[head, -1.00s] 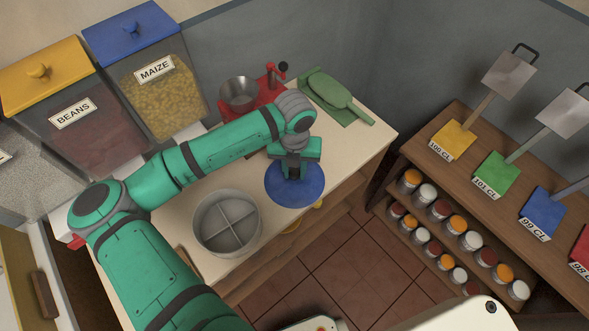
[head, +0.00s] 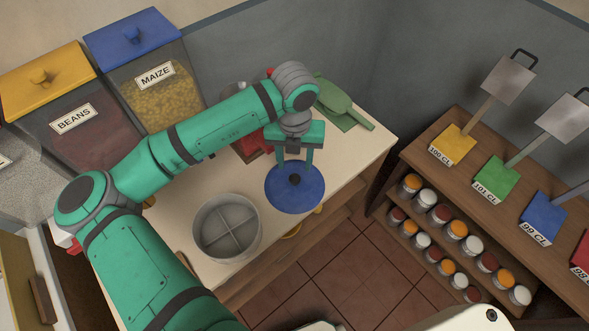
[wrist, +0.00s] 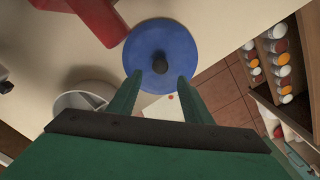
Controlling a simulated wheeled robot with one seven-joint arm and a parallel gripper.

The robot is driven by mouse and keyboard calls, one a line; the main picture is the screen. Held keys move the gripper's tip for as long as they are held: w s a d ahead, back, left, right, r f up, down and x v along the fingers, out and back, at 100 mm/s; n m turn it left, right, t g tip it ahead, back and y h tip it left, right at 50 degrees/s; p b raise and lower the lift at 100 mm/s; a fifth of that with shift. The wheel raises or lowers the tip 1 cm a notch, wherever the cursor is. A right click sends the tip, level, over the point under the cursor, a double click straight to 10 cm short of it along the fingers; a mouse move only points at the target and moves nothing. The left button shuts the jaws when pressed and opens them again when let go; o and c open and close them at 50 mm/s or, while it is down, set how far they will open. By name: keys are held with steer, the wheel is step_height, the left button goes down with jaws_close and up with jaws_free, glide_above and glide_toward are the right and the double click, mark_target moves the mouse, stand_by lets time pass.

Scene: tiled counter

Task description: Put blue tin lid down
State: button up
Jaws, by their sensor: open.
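The blue tin lid (head: 294,198) is a round blue disc with a dark knob at its centre. It lies flat near the front edge of the pale counter in the head view. It also shows in the wrist view (wrist: 180,45), with its knob beyond my fingertips. My gripper (head: 294,166) is open and empty above the lid, its two fingers pointing down and spread either side of the knob in the head view. In the wrist view my gripper (wrist: 160,80) shows a clear gap between the fingers. What lies under the lid is hidden.
A round divided tin (head: 228,228) stands left of the lid. A red device (head: 250,148) and a green scoop (head: 342,106) are behind. Bins of beans (head: 80,135) and maize (head: 160,98) stand at the left. A wooden shelf (head: 480,190) with jars is right, across a floor gap.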

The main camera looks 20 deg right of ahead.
steer(key=shift+r, duration=2.05)
